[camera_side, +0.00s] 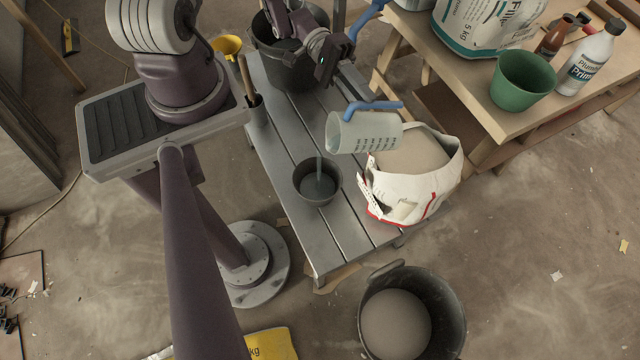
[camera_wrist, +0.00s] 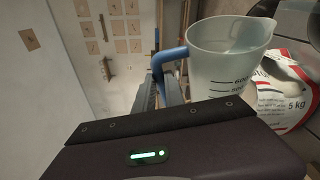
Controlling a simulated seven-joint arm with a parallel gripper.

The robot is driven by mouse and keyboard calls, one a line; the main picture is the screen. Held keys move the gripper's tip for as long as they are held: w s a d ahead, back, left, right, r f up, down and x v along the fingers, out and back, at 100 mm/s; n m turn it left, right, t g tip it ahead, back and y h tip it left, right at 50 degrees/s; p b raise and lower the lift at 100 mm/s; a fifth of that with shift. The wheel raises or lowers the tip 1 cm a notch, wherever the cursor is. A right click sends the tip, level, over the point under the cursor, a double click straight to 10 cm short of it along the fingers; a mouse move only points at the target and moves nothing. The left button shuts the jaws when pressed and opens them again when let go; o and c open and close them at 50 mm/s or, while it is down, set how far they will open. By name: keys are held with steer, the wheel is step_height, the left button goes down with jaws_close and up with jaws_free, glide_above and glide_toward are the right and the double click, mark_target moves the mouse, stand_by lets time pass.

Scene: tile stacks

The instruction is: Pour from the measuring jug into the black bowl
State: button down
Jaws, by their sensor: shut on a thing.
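The clear measuring jug (camera_side: 365,133) with a blue handle (camera_side: 374,106) is in the air over the grey bench, tipped on its side with its mouth to the left. It also shows in the wrist view (camera_wrist: 232,62), close beside my fingers. My gripper (camera_wrist: 168,84) is shut on the blue handle. In the side view its dark hand (camera_side: 326,62) is above and left of the jug. The black bowl (camera_side: 301,190) stands on the bench, below and left of the jug's mouth. The jug's liquid level is unclear.
An open white bag of powder (camera_side: 425,180) stands on the bench right of the bowl, close under the jug. A black bucket (camera_side: 283,72) is at the bench's far end. A large bucket (camera_side: 450,310) stands on the floor in front. A wooden table (camera_side: 480,95) is at right.

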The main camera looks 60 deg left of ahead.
mark_target(344, 113)
steer(key=shift+s+a+f+m, duration=0.15)
steer(key=shift+s+m, duration=0.15)
steer(key=shift+s, duration=0.55)
steer(key=shift+s+a+f+m+h, duration=0.2)
steer(key=shift+s+f+m+h, duration=0.2)
steer(key=shift+s+f+m, duration=0.3)
stand_by(0.4)
